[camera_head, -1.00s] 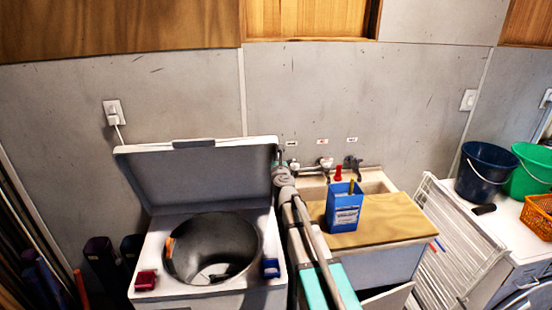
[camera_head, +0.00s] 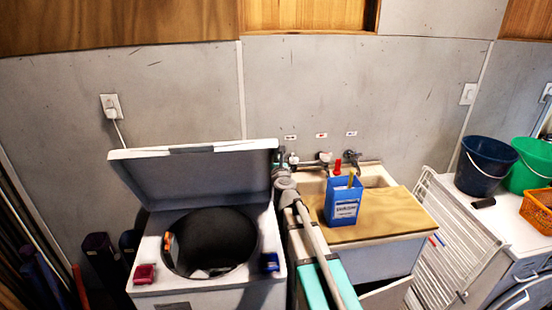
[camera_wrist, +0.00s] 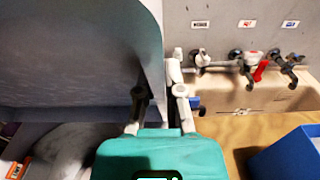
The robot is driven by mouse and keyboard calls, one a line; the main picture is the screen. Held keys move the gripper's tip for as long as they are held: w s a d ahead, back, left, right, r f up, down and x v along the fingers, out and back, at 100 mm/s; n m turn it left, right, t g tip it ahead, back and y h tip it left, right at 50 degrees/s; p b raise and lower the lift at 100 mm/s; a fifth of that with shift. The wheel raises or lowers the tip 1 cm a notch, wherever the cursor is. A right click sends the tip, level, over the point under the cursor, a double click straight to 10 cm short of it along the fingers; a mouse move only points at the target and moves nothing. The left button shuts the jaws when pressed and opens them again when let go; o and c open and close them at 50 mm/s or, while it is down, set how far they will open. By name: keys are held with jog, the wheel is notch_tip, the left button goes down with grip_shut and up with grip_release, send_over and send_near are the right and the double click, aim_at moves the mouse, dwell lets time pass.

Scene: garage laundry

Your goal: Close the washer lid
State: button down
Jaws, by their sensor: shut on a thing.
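In the wrist view, the lid (camera_wrist: 75,60) fills the left half. My gripper (camera_head: 280,158) is at the lid's right edge near its upper corner. In the wrist view, my gripper (camera_wrist: 160,75) has one finger on the lid's inner face and the other beyond its edge, shut on it. The far finger is partly hidden by the edge.
Right of the washer is a sink with a wooden board (camera_head: 385,215) bearing a blue box (camera_head: 343,200). Taps (camera_head: 325,158) are on the wall behind. A red item (camera_head: 145,274) and a blue item (camera_head: 269,262) lie on the washer rim. A white rack (camera_head: 450,250) stands farther right.

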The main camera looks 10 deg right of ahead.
jog(key=s+f+b, duration=0.2)
jog(key=s, duration=0.3)
jog(key=shift+s, duration=0.35)
dwell(0.3)
jog(key=shift+a, duration=0.1)
grip_release()
dwell(0.4)
jog(key=shift+s, duration=0.1)
dwell(0.5)
